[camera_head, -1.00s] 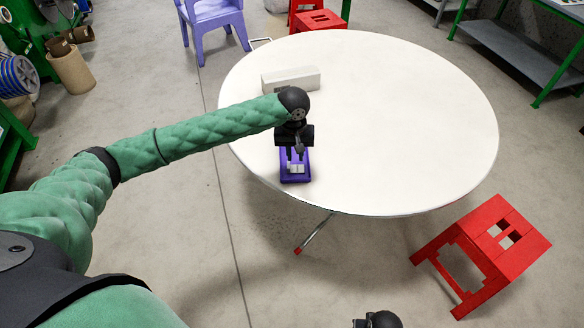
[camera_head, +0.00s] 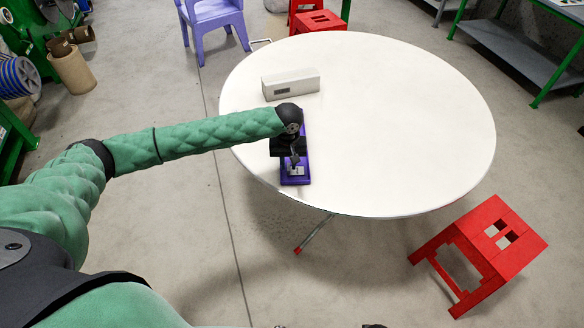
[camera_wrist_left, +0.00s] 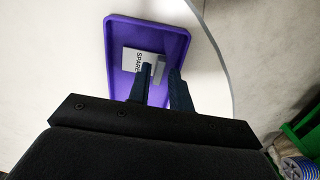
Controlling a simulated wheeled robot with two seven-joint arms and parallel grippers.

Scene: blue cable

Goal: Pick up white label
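The white label (camera_wrist_left: 131,60), printed with letters that read like "SPARE", lies in a purple tray (camera_wrist_left: 178,39) in the left wrist view. A light grey raised piece (camera_wrist_left: 158,68) stands at its right side. In the head view the label (camera_head: 295,170) shows small in the tray's near end (camera_head: 296,182), partly hidden by the gripper. My left gripper (camera_wrist_left: 161,70) is open, its fingers on either side of the grey piece. A gap shows on the right; contact on the left is unclear.
The purple tray sits near the left front edge of the round white table (camera_head: 400,120). A whitish box (camera_head: 291,84) stands behind it. The table's middle and right are clear. A red stool (camera_head: 495,245) stands at the front right, a purple chair (camera_head: 216,18) behind.

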